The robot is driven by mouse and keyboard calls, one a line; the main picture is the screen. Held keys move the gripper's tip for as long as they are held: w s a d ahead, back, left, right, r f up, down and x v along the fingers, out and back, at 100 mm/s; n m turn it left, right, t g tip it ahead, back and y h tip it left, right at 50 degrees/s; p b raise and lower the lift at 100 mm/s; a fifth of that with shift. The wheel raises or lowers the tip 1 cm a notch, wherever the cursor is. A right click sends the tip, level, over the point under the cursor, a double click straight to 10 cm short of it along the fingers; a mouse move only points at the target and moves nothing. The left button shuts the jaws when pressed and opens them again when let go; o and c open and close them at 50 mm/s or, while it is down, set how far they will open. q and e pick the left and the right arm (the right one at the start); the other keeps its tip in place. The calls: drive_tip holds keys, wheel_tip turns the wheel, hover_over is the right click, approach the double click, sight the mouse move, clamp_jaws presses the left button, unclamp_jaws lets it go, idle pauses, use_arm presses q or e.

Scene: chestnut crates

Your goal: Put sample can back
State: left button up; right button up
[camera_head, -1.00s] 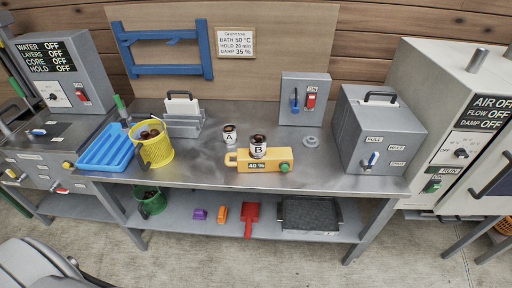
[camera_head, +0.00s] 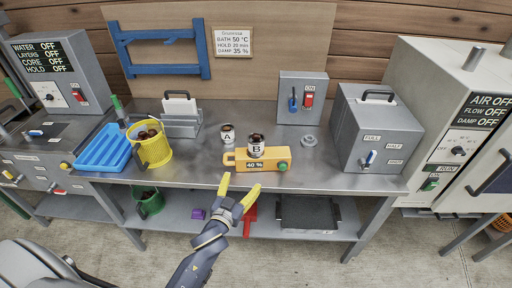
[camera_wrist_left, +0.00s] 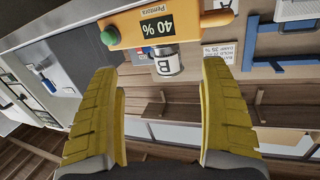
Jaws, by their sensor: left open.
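Can B (camera_head: 256,146), white with a dark top and a "B" label, stands on the yellow device (camera_head: 235,161) marked 40 %. Can A (camera_head: 227,134) stands on the steel bench just left of and behind it. My left gripper (camera_head: 238,189) is open and empty, in front of the bench's front edge and below the yellow device. In the left wrist view, can B (camera_wrist_left: 167,64) and the yellow device (camera_wrist_left: 186,22) show beyond the two open yellow fingers (camera_wrist_left: 163,110). My right gripper is not in view.
A yellow basket (camera_head: 154,151) with brown contents and a blue tray (camera_head: 102,149) stand at the bench's left. A grey box (camera_head: 374,128) stands at the right, and a switch box (camera_head: 302,98) at the back. The lower shelf (camera_head: 185,217) holds a red scoop and a dark tray.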

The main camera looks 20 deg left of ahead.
sight(254, 147)
use_arm(q)
wheel_tip(254, 147, up, 5)
drive_tip(key=n+t, duration=0.1)
drive_tip(key=shift+n, duration=0.3)
drive_tip(key=w, duration=1.6)
drive_tip(key=shift+w+a+f, duration=0.2)
drive_tip(key=shift+w+a, duration=0.15)
drive_tip(key=shift+a, duration=0.05)
drive_tip(key=shift+c, duration=0.2)
drive_tip(key=c, duration=1.4)
drive_tip(key=shift+r, duration=0.2)
